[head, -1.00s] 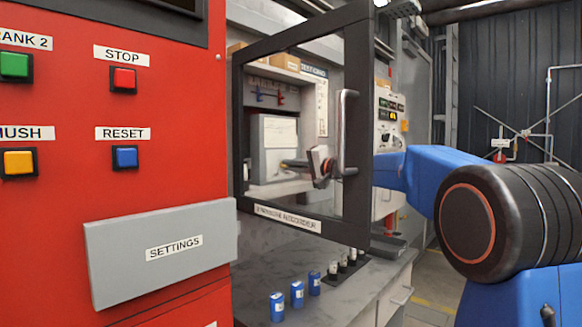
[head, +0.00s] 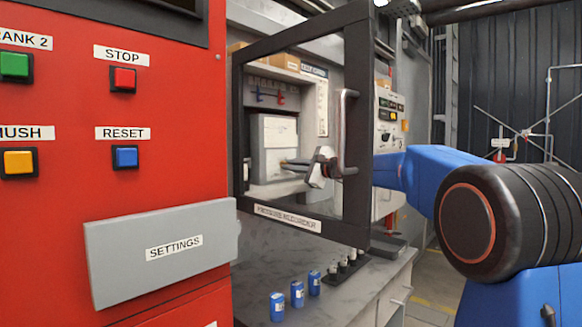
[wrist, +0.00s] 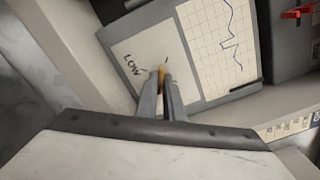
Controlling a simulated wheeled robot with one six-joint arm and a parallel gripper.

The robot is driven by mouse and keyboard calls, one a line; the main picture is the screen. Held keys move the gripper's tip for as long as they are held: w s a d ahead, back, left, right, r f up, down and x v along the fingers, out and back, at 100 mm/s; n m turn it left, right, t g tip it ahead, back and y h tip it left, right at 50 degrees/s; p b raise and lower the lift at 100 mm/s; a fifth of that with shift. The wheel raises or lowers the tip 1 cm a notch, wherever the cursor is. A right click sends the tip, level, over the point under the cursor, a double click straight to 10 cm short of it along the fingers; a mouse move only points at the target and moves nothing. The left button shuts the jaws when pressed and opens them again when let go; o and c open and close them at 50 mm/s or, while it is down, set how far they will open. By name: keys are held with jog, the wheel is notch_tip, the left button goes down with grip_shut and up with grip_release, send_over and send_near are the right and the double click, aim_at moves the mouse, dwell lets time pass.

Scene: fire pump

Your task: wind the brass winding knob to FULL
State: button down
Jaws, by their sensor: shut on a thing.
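In the wrist view, the fingers of my gripper (wrist: 160,92) are shut on the small brass winding knob (wrist: 162,70); only a sliver of brass shows between them. The knob is on the face of the grey pressure recorder (wrist: 122,38), beside a printed LOW and a pale chart with a blue trace (wrist: 226,40). No FULL mark is visible; the fingers may hide part of the dial. In the head view, my gripper (head: 294,163) reaches from the right to the recorder (head: 275,135), and the knob is hidden in it.
A dark-framed door labelled PRESSURE RECORDER (head: 358,215), with a metal handle (head: 344,132), stands open in front of the recorder, close to my arm. Several blue cylinders (head: 297,294) stand on the bench below. A red panel with buttons (head: 60,230) fills the left.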

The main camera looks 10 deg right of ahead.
jog(key=shift+f+m, duration=0.1)
jog(key=shift+m, duration=0.6)
jog(key=c, duration=1.9)
grip_release()
jog(key=shift+d, duration=0.1)
jog(key=shift+o, duration=0.2)
jog(key=v, duration=1.7)
jog(key=shift+s, duration=0.15)
jog(key=shift+d, duration=0.1)
